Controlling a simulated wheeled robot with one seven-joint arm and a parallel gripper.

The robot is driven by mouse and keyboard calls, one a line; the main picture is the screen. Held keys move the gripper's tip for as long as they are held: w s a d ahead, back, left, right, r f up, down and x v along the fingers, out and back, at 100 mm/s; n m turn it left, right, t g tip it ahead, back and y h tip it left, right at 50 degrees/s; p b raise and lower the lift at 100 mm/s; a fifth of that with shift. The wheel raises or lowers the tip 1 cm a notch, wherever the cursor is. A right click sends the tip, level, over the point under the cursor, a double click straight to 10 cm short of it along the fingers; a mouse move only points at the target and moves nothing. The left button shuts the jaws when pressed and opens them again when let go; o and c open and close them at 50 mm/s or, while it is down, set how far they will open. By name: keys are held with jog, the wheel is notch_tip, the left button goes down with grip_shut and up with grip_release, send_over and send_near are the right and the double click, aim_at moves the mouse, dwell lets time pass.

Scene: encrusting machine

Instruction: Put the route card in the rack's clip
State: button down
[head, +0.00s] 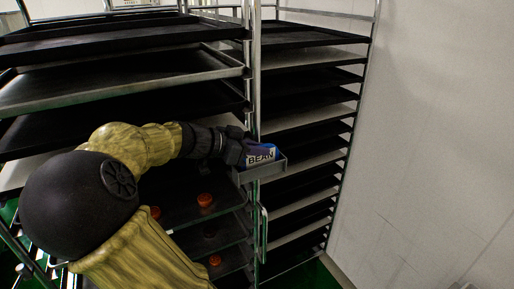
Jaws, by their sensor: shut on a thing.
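My gripper (243,150) is shut on the route card (262,155), a small white and blue card that reads "BEAN". The card is at a small grey metal holder (264,171) fixed on the rack's upright, which looks like the clip. The card's lower edge is hidden behind the holder's front wall, so I cannot tell how deep it sits. The fingertips are dark and partly hidden by the card and holder.
The rack (110,92) with several dark trays stands at the left, and a second rack (300,120) stands behind it. A few orange-red round pieces (205,200) lie on lower trays. A pale wall (435,130) closes the right side. The floor (318,275) is green.

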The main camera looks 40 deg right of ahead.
jog(key=c, duration=1.5)
grip_release()
jog(key=shift+o, duration=0.2)
jog(key=shift+r, duration=0.1)
jog(key=b+v, duration=0.3)
jog(key=v, duration=0.9)
